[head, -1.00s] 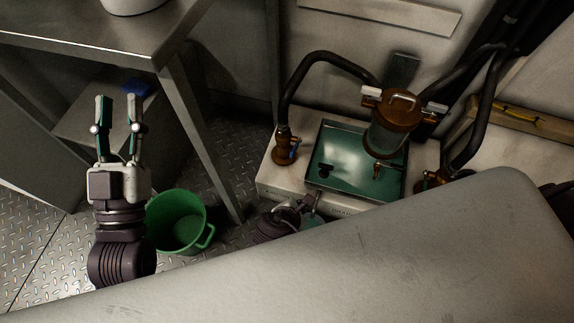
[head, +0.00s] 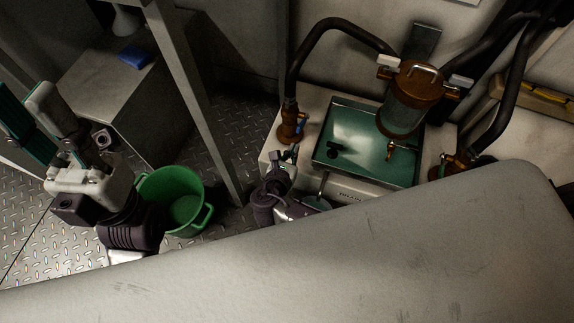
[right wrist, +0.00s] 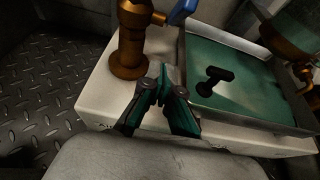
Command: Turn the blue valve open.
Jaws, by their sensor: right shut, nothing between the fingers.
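The blue valve handle (head: 300,127) sits on a brass fitting (head: 289,131) at the left end of the pale bench, below a black hose. In the right wrist view the blue handle (right wrist: 183,11) is at the top edge, partly cut off, beside the brass body (right wrist: 129,50). My right gripper (head: 289,154) is shut and empty, just in front of the fitting. In the right wrist view its fingertips (right wrist: 165,77) meet below and right of the fitting, apart from the blue handle. My left gripper (head: 24,98) is open and empty at the far left.
A green tray (head: 420,172) with a brass tap and glass-sided canister (head: 402,117) stands right of the valve. A green bucket (head: 174,190) is on the floor. A large pale surface (head: 400,250) fills the foreground.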

